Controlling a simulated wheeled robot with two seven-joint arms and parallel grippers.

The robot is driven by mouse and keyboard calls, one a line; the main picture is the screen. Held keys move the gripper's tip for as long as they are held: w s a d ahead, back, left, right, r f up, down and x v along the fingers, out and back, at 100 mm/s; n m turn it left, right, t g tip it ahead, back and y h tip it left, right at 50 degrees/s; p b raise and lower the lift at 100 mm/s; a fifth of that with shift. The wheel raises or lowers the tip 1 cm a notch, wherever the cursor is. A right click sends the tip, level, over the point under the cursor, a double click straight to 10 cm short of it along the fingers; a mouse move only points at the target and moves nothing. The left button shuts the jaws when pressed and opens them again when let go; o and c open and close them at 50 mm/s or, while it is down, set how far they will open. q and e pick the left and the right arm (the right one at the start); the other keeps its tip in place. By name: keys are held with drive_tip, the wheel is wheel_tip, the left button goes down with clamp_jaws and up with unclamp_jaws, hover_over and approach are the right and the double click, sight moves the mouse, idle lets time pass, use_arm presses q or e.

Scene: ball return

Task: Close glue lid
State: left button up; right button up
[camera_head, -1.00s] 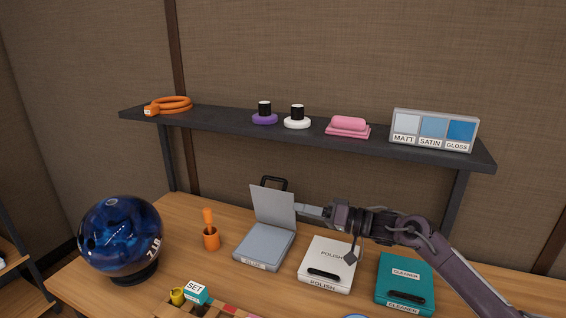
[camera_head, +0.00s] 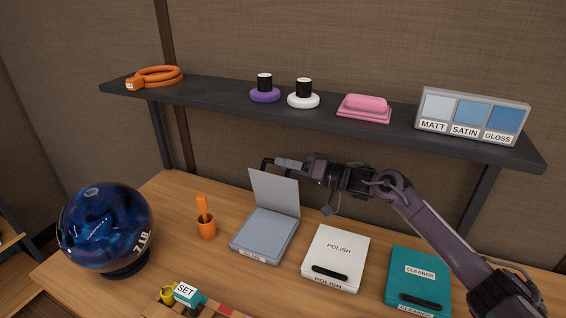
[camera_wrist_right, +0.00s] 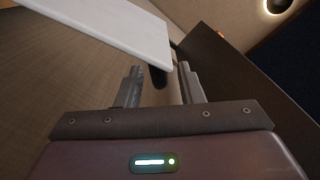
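The grey-blue box (camera_head: 263,236) stands on the bench with its lid (camera_head: 274,194) raised, leaning slightly back. Its front label is too small to read surely. A black handle (camera_head: 266,163) shows at the lid's top edge. My right gripper (camera_head: 283,163) is at the lid's top, beside the handle. In the right wrist view the fingers (camera_wrist_right: 162,84) are apart, with the pale lid (camera_wrist_right: 105,25) above and the dark handle (camera_wrist_right: 158,77) beyond, between the fingertips. Contact cannot be told. My left gripper is out of view.
A white polish box (camera_head: 336,250) and a teal cleaner box (camera_head: 419,272) stand to the right, both shut. A dark shelf (camera_head: 220,98) hangs above the lid and my right arm.

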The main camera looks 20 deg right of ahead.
drive_tip(key=shift+x, duration=0.8)
drive_tip(key=shift+d, duration=0.1)
clamp_jaws()
